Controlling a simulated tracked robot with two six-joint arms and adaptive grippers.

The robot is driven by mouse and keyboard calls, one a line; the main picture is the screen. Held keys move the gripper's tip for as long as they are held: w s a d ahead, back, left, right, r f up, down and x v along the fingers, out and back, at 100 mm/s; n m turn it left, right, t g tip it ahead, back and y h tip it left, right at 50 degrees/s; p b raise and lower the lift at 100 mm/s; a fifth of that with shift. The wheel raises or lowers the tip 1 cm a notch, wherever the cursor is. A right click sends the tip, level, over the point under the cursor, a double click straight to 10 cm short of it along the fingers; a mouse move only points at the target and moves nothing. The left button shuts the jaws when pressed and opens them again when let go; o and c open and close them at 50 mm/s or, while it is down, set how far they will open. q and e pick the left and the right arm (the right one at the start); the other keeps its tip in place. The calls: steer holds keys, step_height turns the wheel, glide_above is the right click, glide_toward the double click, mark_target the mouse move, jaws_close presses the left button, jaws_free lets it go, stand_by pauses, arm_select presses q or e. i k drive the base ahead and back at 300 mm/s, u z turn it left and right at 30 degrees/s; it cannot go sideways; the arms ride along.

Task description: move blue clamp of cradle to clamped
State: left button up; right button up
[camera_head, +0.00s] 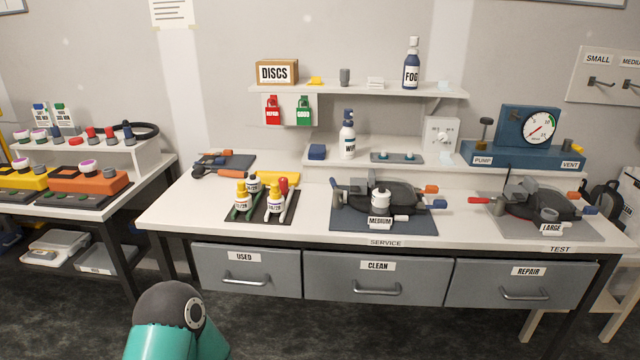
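The cradle on the dark SERVICE mat (350,222) holds a dark mask-like body with a round light canister in front, beside a MEDIUM label (380,222). The blue clamp (439,204) sticks out at the cradle's right side, just below an orange clamp (431,189). From this distance I cannot tell whether the blue clamp is open or clamped. Neither of my grippers is in view; only a teal and dark part of my own arm shows at the bottom left.
A second cradle with a dark body labelled LARGE (551,228) stands at the right, with a red handle (479,200). Small bottles stand on a dark mat (236,217) to the left. A shelf (360,90) overhangs the back. Bare bench lies between the mats.

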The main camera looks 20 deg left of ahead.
mark_target(337, 201)
steer(key=z, duration=0.1)
steer(key=i, duration=0.95)
steer(key=u, duration=0.05)
